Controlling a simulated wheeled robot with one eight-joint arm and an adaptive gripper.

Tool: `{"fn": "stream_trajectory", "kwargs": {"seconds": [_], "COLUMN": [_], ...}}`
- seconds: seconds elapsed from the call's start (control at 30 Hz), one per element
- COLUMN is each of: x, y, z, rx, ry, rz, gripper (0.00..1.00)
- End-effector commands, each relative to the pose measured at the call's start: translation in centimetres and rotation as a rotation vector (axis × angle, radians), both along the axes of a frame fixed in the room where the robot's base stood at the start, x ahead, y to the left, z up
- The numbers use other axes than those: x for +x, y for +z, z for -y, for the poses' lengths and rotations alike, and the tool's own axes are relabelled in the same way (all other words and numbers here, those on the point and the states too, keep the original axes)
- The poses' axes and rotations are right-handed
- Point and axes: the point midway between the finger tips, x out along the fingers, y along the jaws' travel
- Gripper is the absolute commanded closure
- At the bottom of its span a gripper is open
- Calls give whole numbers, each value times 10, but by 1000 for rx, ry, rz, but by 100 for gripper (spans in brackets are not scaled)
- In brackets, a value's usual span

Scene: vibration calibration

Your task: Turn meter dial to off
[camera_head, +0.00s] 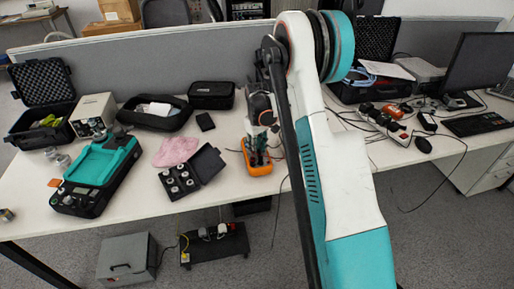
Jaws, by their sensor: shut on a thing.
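An orange and dark meter (257,168) lies on the white table near its front edge, right of the middle of the cluttered part. My gripper (258,143) is directly over the meter and reaches down onto its face, where the dial would be. The gripper looks shut at the dial, but the dial itself is hidden behind the fingers. The dial's setting cannot be read. My white and teal arm covers the table just to the right of the meter.
A black case with round weights (181,182) lies open left of the meter, beside a pink cloth (176,150). A teal and black device (97,175) stands further left. A small black box (205,121) lies behind. A grey partition (150,72) runs along the back.

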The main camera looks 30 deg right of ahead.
Motion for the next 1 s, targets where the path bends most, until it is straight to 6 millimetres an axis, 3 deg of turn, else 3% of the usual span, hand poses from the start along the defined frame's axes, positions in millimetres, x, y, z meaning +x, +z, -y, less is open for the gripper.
{"fn": "stream_trajectory", "kwargs": {"seconds": [0.4,0.97,1.0], "x": [0,0,0], "y": [0,0,0], "z": [0,0,0], "rx": [0,0,0], "ry": [216,253,253], "rz": [0,0,0], "gripper": [97,97,70]}}
